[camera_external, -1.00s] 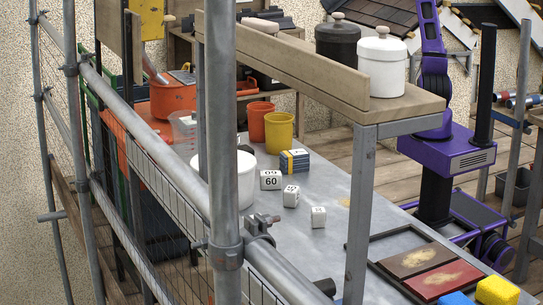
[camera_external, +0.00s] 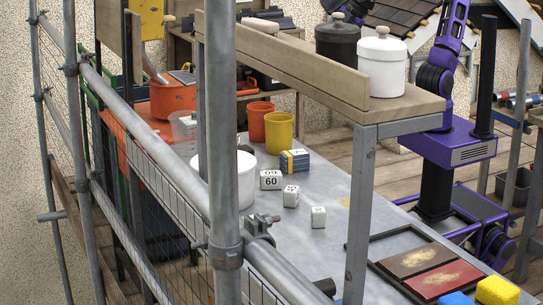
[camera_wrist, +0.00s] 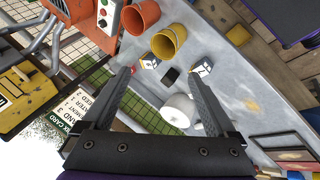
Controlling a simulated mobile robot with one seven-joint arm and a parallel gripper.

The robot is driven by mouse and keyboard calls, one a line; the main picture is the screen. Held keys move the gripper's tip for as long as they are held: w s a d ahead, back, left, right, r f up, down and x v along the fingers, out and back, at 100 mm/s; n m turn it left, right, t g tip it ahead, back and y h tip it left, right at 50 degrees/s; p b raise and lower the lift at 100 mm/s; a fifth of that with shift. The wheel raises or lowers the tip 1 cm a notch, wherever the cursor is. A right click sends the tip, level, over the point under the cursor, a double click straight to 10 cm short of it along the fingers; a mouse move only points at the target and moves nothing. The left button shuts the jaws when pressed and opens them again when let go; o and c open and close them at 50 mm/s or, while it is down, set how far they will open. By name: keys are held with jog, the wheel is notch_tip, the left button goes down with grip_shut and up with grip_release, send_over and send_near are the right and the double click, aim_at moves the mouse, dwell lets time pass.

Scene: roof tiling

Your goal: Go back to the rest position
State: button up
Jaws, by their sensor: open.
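My gripper (camera_wrist: 158,75) is open in the wrist view. Its two dark fingers stand wide apart with nothing held between them. Beyond and below the fingers lies the grey worktop (camera_wrist: 240,90), with a white tub (camera_wrist: 179,111), a small dark object (camera_wrist: 170,75) and small white blocks. In the external view my purple arm rises at the right, behind the shelf. I cannot make out my gripper clearly there.
On the worktop (camera_external: 320,180) stand an orange cup (camera_external: 259,119), a yellow cup (camera_external: 279,132), a white tub (camera_external: 240,178) and numbered white blocks (camera_external: 271,180). A raised shelf (camera_external: 420,102) carries a black jar (camera_external: 338,45) and a white jar (camera_external: 381,62). Scaffold poles (camera_external: 224,150) cross the foreground.

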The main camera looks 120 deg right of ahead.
jog(key=s+a+f+m+y, duration=0.1)
jog(key=s+a+m, duration=0.1)
jog(key=a, duration=0.7)
jog(key=s+a+f+m+y, duration=0.2)
jog(key=a+m, duration=0.1)
jog(key=a, duration=0.6)
jog(key=shift+s+m+p, duration=0.15)
jog(key=shift+m+p, duration=0.15)
jog(key=shift+p, duration=0.15)
jog(key=shift+f, duration=0.1)
